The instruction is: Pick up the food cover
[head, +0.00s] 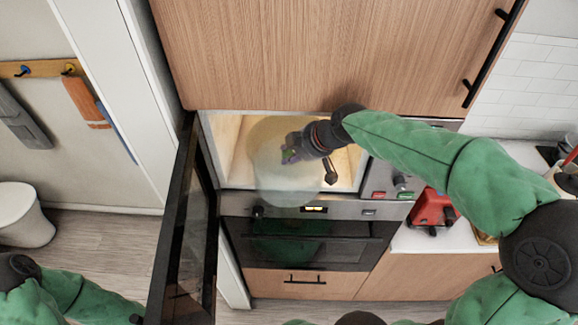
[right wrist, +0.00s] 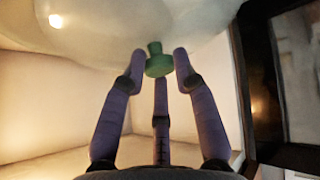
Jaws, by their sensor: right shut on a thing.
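The food cover (head: 290,185) is a translucent pale dome with a small green knob (right wrist: 158,62). It is at the opening of the lit microwave, and its lower part overlaps the microwave's front edge in the head view. In the right wrist view the cover (right wrist: 110,35) fills the top of the picture. My right gripper (head: 290,153) reaches to the cover's knob, and its purple fingers are shut around the green knob (head: 289,156). Whether the cover touches the microwave floor cannot be told. My left gripper is not in view; only part of my left arm shows at the lower left.
The microwave (head: 232,135) stands open, its dark door (head: 182,235) swung out on the left. An oven (head: 310,247) is below it. To the right, a counter (head: 420,240) holds a red item (head: 430,207). Cabinet doors (head: 330,55) are above.

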